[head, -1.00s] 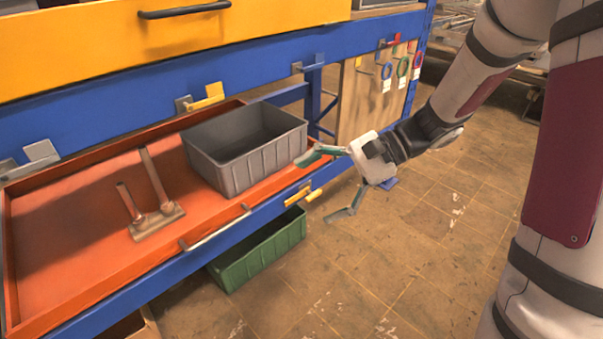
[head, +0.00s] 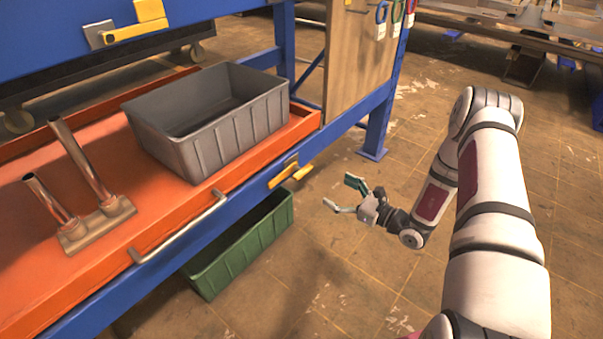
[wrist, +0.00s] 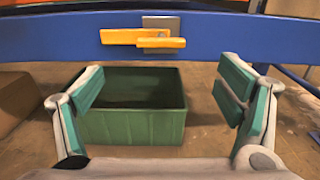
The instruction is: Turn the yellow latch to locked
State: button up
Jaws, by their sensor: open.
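A yellow latch (head: 290,174) sits on the blue front beam below the orange tray, near its right end. In the wrist view the latch (wrist: 143,39) lies nearly horizontal on a grey plate, above and ahead of the fingers. A second yellow latch (head: 135,30) is on the upper blue beam at top left; I cannot tell which one the task names. My gripper (head: 342,193) is open and empty, to the right of the lower latch and apart from it. Its green-padded fingers are spread wide in the wrist view (wrist: 160,88).
The orange tray (head: 100,155) with a silver handle (head: 180,227) holds a grey bin (head: 235,125) and a metal piece with two tubes (head: 95,210). A green bin (head: 235,250) stands below the beam. The floor (head: 350,270) around my gripper is clear.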

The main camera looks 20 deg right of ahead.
aim_at(306, 172)
jog(key=b+x, duration=0.4)
jog(key=x, duration=0.9)
jog(key=shift+w+a+b, duration=0.2)
jog(key=shift+w+b, duration=0.1)
jog(key=shift+w, duration=0.1)
jog(key=c, duration=1.7)
jog(key=shift+s, duration=0.1)
